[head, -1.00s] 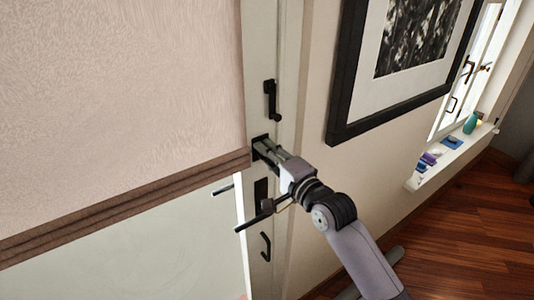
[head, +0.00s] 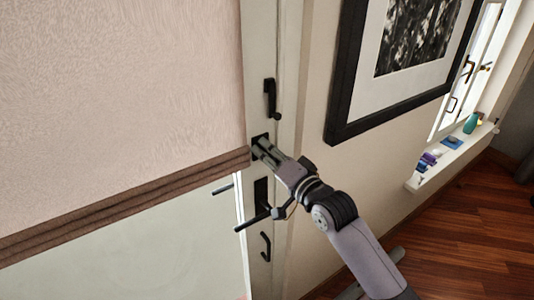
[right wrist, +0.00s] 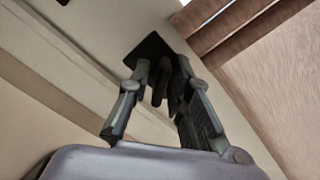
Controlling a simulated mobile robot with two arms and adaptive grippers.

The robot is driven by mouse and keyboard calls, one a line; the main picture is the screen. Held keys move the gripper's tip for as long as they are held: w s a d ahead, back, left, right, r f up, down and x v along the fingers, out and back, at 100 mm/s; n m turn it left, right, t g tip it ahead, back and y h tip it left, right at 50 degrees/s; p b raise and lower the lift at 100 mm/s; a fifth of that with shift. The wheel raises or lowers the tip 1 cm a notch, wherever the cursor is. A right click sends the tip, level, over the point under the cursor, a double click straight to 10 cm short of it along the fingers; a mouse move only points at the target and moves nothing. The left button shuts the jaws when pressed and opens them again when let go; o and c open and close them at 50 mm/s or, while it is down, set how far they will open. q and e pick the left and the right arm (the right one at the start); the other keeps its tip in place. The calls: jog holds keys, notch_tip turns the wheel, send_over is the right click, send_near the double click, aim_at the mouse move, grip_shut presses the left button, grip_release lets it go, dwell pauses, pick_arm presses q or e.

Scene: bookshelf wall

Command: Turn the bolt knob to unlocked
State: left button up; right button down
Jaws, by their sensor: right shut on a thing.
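The bolt knob (right wrist: 161,82) is a small dark piece on a dark square plate (right wrist: 150,49) in the right wrist view. In the head view the plate (head: 258,139) is on the light door frame, mostly behind my gripper. My right gripper (head: 262,148) reaches it from the lower right and is shut on the knob; its fingers (right wrist: 163,70) lie on both sides of the knob in the right wrist view. The knob's exact angle is hard to read between the fingers. My left gripper is not in view.
A black lever handle (head: 254,221) on a dark plate is just below my gripper. A black handle (head: 270,98) is above and a small pull (head: 265,247) lower down. A framed picture (head: 340,100) hangs on the wall to the right. A windowsill (head: 440,165) holds small items.

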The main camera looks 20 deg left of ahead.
jog(key=n, duration=0.5)
jog(key=shift+n, duration=0.3)
jog(key=n, duration=0.5)
jog(key=shift+b, duration=0.35)
jog(key=shift+f+n, duration=0.1)
jog(key=shift+n, duration=0.2)
jog(key=c, duration=1.7)
grip_release()
jog(key=v, duration=1.2)
